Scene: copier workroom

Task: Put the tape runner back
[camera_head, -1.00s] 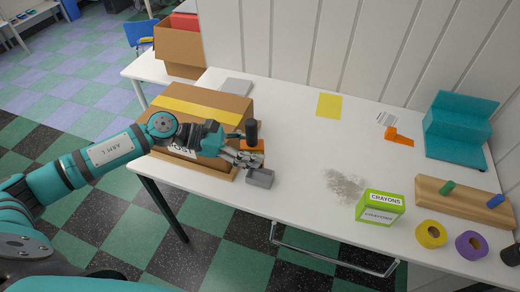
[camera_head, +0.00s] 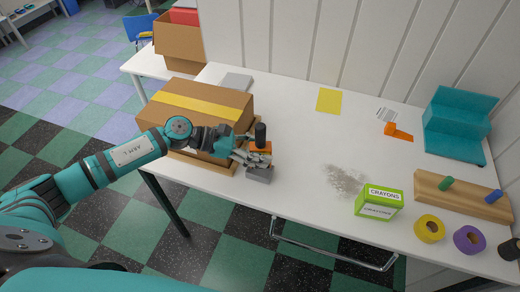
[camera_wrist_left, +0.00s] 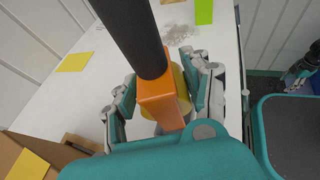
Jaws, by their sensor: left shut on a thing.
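The tape runner has a black handle and an orange body (camera_head: 261,147). It is in my left gripper (camera_head: 250,157), which is shut on it near the front edge of the white table. In the left wrist view the tape runner (camera_wrist_left: 160,98) sits between the two fingers, its black handle pointing up the picture. A small grey block-like holder (camera_head: 259,174) is just below the gripper in the head view. I cannot tell whether the runner touches it. A small dark gripper shape, likely my right gripper (camera_wrist_left: 301,72), shows at the right edge of the wrist view; its jaws are unclear.
A taped cardboard box (camera_head: 205,97) stands close behind my left gripper. A green crayons box (camera_head: 379,203), yellow roll (camera_head: 429,229), purple roll (camera_head: 469,240), wooden peg board (camera_head: 462,198) and teal stepped stand (camera_head: 456,130) are to the right. The table's middle is mostly clear.

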